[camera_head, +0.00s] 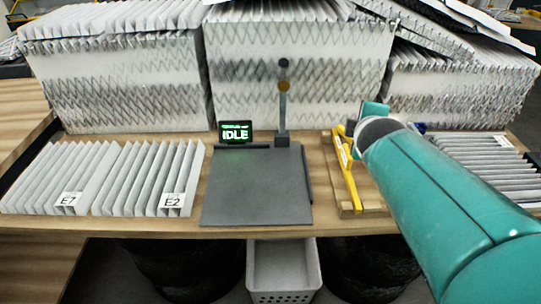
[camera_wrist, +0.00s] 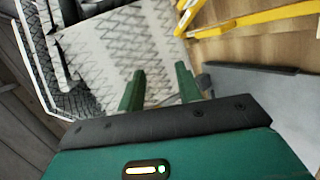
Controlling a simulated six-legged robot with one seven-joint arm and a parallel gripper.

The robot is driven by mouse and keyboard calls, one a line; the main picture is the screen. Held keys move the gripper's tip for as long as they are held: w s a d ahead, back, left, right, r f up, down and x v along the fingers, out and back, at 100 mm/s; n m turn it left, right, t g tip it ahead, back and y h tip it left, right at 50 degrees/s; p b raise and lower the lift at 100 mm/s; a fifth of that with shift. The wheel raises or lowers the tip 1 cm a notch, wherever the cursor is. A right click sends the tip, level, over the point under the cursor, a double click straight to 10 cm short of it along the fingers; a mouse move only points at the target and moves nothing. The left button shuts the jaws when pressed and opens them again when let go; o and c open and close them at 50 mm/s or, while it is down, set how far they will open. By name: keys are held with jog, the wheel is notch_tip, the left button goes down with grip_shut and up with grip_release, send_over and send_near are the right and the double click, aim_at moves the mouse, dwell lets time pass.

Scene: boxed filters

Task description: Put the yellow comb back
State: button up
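The yellow comb (camera_head: 346,172) is a long narrow bar at the right of the bench in the head view, lying on or against a low wooden frame (camera_head: 372,203). A yellow bar, likely the comb, crosses the top right of the wrist view (camera_wrist: 258,20). My gripper (camera_wrist: 160,88) has its two green fingers apart with nothing between them. The comb lies outside the fingers, off to their upper right in the wrist view. In the head view my teal arm reaches in from the right, and its end is beside the far end of the comb; the fingers are mostly hidden there.
A grey plate (camera_head: 258,190) with a post (camera_head: 283,110) and an IDLE display (camera_head: 235,132) stands mid-bench. Pleated filters labelled E7 and E2 (camera_head: 172,200) lie left; more lie right (camera_head: 475,160). Tall filter stacks (camera_head: 300,70) line the back. A white basket (camera_head: 284,270) sits below the front edge.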

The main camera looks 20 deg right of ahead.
jog(key=s+a+f+m+g+y, duration=0.2)
jog(key=s+a+m, duration=0.3)
jog(key=a, duration=0.5)
jog(key=s+a+f+m+g+y, duration=0.3)
jog(key=s+a+m, duration=0.3)
jog(key=a, duration=0.4)
jog(key=shift+s+a+m+y, duration=0.25)
jog(key=shift+s+m+y, duration=0.05)
jog(key=shift+y, duration=0.3)
jog(key=shift+o, duration=0.5)
jog(key=shift+f, duration=0.1)
